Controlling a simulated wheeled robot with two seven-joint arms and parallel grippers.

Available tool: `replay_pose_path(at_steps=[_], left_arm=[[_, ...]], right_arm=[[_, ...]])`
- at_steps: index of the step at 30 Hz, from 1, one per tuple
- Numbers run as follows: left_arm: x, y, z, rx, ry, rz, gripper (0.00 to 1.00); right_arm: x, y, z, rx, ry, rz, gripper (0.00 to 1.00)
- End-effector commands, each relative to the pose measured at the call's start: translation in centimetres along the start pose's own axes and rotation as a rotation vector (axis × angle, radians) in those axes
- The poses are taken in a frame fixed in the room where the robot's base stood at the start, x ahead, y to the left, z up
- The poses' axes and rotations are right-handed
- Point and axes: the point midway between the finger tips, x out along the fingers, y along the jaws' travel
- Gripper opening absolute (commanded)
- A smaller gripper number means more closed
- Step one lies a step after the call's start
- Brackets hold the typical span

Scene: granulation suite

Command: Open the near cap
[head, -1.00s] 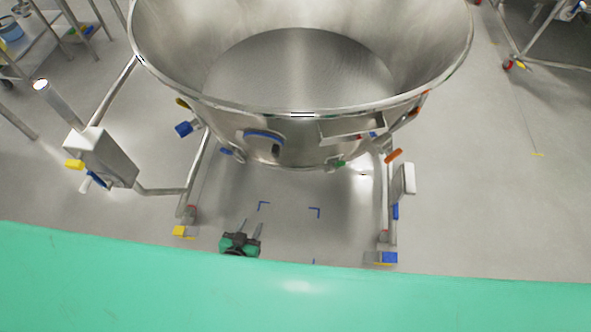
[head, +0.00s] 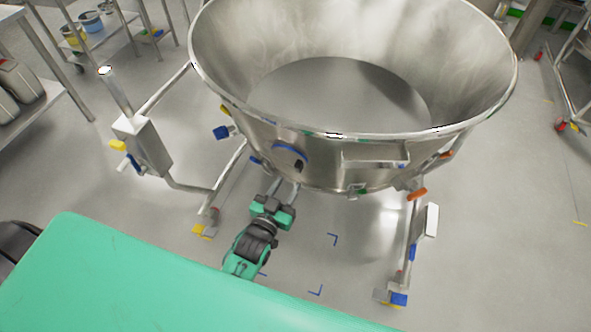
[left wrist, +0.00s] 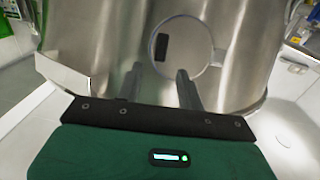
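The near cap (head: 287,160) is a round steel disc low on the near wall of the steel bowl (head: 392,128). It has a blue arc above it and a small dark grip. In the left wrist view the cap (left wrist: 192,58) shows its dark grip (left wrist: 161,47) on the left side. My left gripper (head: 285,189) is just below and in front of the cap in the head view. Its two fingers are apart with nothing between them, and they point at the bowl wall in the left wrist view (left wrist: 160,72). Contact cannot be told. My right gripper is not in view.
The bowl stands on a wheeled frame with legs (head: 228,172) on both sides. A steel box on a post (head: 143,143) stands at left. A projecting steel chute (head: 375,156) is right of the cap. The floor ahead has blue corner marks (head: 333,239).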

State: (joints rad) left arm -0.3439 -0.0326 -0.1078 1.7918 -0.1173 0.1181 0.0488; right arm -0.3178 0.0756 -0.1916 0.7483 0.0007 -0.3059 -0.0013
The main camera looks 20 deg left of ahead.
Motion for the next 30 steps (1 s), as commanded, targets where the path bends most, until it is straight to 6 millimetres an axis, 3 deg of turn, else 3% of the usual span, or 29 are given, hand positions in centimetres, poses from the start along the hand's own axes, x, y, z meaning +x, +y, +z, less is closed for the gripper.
replay_pose_path(at_steps=[3, 10, 24, 30], left_arm=[[2.2, 0.0, -0.2, 0.000, 0.003, 0.000, 0.38], [5.2, 0.0, -0.1, -0.001, 0.001, 0.000, 0.38], [6.3, 0.0, 0.0, -0.001, -0.001, 0.000, 0.38], [6.2, 0.0, 0.0, -0.001, 0.000, 0.000, 0.01]], right_arm=[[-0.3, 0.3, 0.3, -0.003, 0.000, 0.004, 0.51], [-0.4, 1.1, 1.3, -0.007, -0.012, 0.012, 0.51], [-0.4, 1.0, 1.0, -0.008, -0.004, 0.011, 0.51], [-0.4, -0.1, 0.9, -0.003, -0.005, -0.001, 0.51]])
